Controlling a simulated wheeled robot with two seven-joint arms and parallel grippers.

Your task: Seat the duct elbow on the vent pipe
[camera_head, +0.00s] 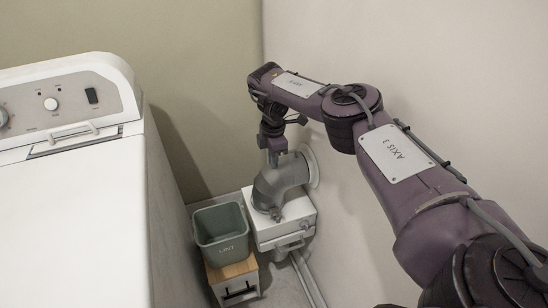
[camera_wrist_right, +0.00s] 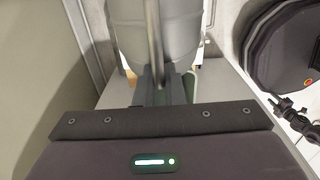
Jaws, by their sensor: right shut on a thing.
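The grey duct elbow (camera_head: 272,184) stands by the wall in the head view, above a white box. Its upper end faces a round pale flange (camera_head: 312,166) on the wall. Its lower end is over the box top. I cannot tell whether either end is seated. The vent pipe is not clearly distinguishable from the elbow. My right gripper (camera_head: 274,155) comes down from above and is shut on the elbow. In the right wrist view, the elbow (camera_wrist_right: 183,35) is large beyond the fingers (camera_wrist_right: 160,88). My left gripper is not identifiable in either view.
The white box (camera_head: 267,230) stands under the elbow, with a small grey lever or clamp (camera_head: 277,214) near the joint. A green lint bin (camera_head: 221,238) sits close on its left on a wooden-topped stand (camera_head: 233,271). A white washer (camera_head: 70,220) fills the left. Pipes (camera_head: 308,279) run along the wall.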

